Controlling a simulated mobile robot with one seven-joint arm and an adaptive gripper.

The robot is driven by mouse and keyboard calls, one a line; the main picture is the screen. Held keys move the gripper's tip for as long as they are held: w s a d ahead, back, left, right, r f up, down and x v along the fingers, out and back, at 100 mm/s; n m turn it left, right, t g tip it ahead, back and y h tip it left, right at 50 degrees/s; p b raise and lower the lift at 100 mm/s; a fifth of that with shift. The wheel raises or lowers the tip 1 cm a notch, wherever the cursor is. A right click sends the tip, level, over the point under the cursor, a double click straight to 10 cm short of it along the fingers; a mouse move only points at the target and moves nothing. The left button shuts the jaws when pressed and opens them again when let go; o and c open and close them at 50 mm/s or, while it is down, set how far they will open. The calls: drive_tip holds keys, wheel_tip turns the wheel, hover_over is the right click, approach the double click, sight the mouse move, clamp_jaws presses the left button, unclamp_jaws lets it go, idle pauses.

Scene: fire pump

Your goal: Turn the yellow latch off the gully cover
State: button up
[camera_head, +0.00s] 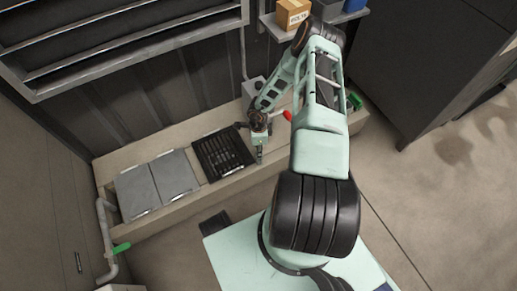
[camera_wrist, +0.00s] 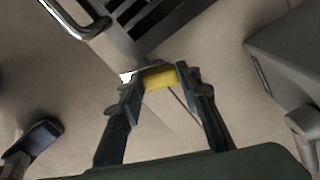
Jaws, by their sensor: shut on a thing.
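The yellow latch (camera_wrist: 160,77) shows in the wrist view as a short yellow block between my fingertips. My gripper (camera_wrist: 160,80) is shut on it, one finger at each side. The gully cover, a dark slotted grate (camera_wrist: 152,18), lies just beyond the latch at the top of the wrist view. In the head view the cover (camera_head: 222,155) sits in the pale ledge, and my gripper (camera_head: 260,153) is low beside its right edge. The latch cannot be made out in the head view.
Two grey plates (camera_head: 158,182) lie left of the grate on the ledge (camera_head: 195,198). A metal handle (camera_wrist: 75,20) is at the wrist view's top left. A red-handled part (camera_head: 287,115) is right of my gripper. A shelf with a box (camera_head: 292,14) is above.

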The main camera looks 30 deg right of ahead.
drive_tip(key=shift+n, duration=2.3)
drive_tip(key=o, duration=1.2)
drive_tip(key=shift+c, duration=0.2)
wheel_tip(320, 180, up, 12)
